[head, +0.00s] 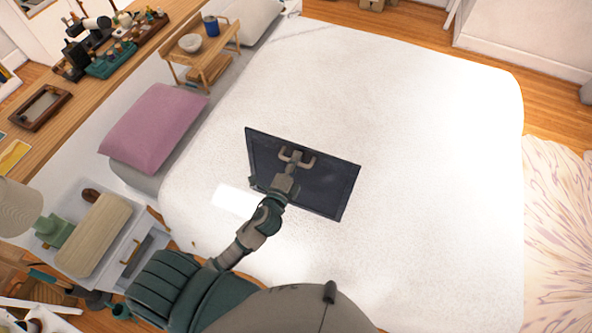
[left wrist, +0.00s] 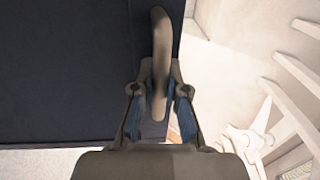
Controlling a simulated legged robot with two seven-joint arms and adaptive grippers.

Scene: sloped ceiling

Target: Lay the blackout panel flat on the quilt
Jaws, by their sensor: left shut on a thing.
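The dark blackout panel (head: 325,185) is a rectangle with a raised border, over the middle of the white quilt (head: 430,130). I cannot tell whether it touches the quilt or is held just above it. My left gripper (head: 296,161) reaches in from below and is shut on the panel at its upper middle part. In the left wrist view the panel (left wrist: 60,75) fills the left side, and a curved brown handle-like piece (left wrist: 161,40) sits between the fingers of my gripper (left wrist: 160,100). My forearm hides the panel's lower left part. My right gripper is not in view.
A pink pillow (head: 155,125) and a small wooden tray table with a blue mug (head: 211,25) are at the bed's left. A nightstand with a lamp (head: 18,208) is at lower left. The quilt is clear right of and beyond the panel.

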